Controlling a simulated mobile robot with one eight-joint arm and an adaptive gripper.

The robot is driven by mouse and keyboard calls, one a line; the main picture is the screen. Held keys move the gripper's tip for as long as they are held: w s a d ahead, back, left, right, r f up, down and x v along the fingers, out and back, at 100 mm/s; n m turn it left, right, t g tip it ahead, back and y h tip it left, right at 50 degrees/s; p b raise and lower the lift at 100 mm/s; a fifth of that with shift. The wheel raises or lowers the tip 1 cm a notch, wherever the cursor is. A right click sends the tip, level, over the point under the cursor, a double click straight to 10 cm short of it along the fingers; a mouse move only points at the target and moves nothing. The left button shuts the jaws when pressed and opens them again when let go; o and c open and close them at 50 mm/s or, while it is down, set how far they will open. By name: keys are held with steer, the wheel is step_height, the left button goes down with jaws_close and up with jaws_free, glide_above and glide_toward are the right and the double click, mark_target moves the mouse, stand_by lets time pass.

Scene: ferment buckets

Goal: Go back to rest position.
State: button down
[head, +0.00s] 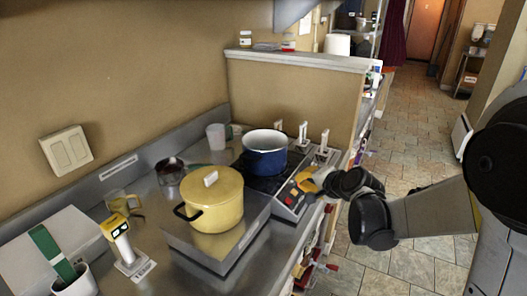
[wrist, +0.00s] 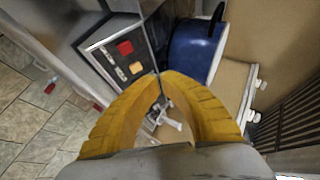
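My gripper (head: 307,182) has yellow fingers and is over the front edge of the counter, beside the control panel of the cooktop. In the wrist view my gripper (wrist: 160,77) shows its two fingertips together, with nothing visible held between them. The blue pot (head: 264,162), open at the top, stands on the dark cooktop just left of and beyond my gripper. In the wrist view the blue pot (wrist: 193,48) is beyond the fingers and apart from them.
A control panel (head: 293,196) with red and yellow buttons is close to the fingers. A yellow lidded pot (head: 216,200) stands left. Small white-handled items (head: 323,145) stand behind the cooktop. The tiled floor (head: 420,262) at right is clear.

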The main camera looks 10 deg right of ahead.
steer(key=s+r+n+g+h, duration=0.1)
steer(key=s+n, duration=0.4)
steer(key=s, duration=1)
steer(key=s+a+r+n+g+h, duration=0.1)
steer(key=s+n, duration=0.4)
steer(key=s, duration=1)
steer(key=shift+r+n+g+h, duration=0.3)
steer(key=shift+r+g+h, duration=0.15)
steer(key=shift+g+h, duration=0.5)
steer(key=shift+w, duration=0.1)
